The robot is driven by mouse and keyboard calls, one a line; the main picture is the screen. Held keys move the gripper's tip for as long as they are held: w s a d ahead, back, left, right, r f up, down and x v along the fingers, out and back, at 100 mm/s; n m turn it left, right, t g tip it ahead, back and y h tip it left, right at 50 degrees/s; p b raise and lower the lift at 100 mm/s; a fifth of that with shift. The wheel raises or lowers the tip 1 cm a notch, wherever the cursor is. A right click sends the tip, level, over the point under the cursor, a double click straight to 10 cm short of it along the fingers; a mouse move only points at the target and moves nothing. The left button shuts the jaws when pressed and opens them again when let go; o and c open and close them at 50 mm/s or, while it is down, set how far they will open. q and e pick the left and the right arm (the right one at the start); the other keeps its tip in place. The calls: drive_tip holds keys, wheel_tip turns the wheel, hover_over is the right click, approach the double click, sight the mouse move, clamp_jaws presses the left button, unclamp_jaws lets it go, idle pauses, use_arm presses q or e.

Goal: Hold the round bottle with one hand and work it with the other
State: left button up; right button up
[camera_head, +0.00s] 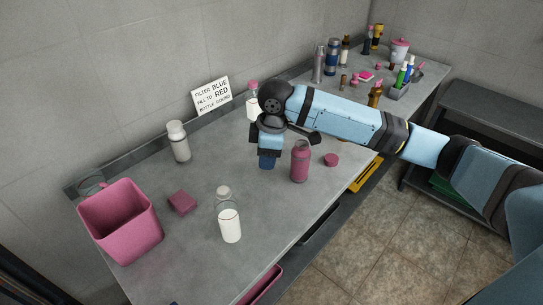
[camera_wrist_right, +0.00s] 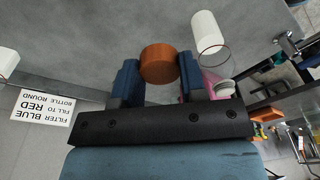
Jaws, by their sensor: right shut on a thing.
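My right gripper (camera_head: 267,163) points down over the middle of the bench. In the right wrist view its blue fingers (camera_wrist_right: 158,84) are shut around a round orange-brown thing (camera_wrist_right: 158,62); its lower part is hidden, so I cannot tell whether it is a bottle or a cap. A pink bottle (camera_head: 300,161) stands upright just right of the gripper. A clear bottle (camera_head: 229,216) with white contents stands at the front. My left gripper is not in view.
A pink bin (camera_head: 120,222) and a pink block (camera_head: 182,202) are at the left. A pink round lid (camera_head: 331,159) lies right of the pink bottle. A sign (camera_head: 212,96) leans on the wall. Several bottles and a grey caddy (camera_head: 398,92) crowd the far right.

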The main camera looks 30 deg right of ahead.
drive_tip(key=m, duration=0.4)
drive_tip(key=w+m, duration=0.1)
drive_tip(key=m, duration=0.1)
drive_tip(key=shift+a+h, duration=0.3)
drive_tip(key=shift+a, duration=0.05)
drive_tip(key=m, duration=0.4)
drive_tip(key=w+m, duration=0.1)
drive_tip(key=m, duration=0.1)
drive_tip(key=shift+a+t+h, duration=0.3)
drive_tip(key=shift+f, duration=0.1)
